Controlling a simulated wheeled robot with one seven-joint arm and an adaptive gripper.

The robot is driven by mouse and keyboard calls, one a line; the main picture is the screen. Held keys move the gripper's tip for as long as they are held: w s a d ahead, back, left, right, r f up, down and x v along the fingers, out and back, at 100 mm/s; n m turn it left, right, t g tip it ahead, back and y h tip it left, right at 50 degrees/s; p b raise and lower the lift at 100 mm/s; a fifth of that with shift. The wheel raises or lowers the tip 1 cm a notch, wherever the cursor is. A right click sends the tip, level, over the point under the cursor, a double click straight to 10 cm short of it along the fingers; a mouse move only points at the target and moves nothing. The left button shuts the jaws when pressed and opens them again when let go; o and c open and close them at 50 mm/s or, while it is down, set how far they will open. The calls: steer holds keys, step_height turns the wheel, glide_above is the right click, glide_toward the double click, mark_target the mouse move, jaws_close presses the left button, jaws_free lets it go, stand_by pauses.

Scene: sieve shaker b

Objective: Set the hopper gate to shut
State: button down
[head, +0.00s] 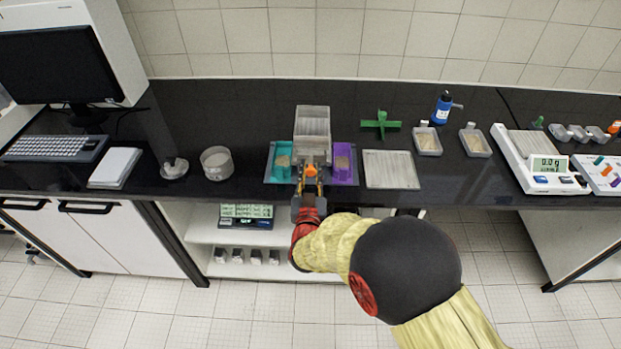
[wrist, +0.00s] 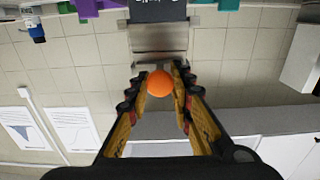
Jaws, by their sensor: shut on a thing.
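The grey metal hopper (head: 312,122) stands at the middle of the black bench. An orange ball knob (head: 311,171) shows at its lower front, and I take it for the gate's handle. My gripper (head: 310,185) reaches the knob from the front. In the wrist view the orange knob (wrist: 160,83) sits between my two fingertips, which are closed on it. Whether the gate itself is open or shut cannot be told, as its plate is hidden in both views.
A teal bin (head: 281,170) and a purple bin (head: 344,175) flank the hopper's front, close to my gripper. A flat metal tray (head: 391,170) lies to the right, and a round sieve cup (head: 216,163) stands to the left.

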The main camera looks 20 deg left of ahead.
mark_target(311, 164)
steer(key=b+x, duration=0.1)
steer(key=x, duration=0.2)
steer(key=shift+w, duration=0.15)
steer(key=c, duration=1.6)
jaws_free()
steer(key=v, duration=1.2)
steer(key=shift+a, duration=0.1)
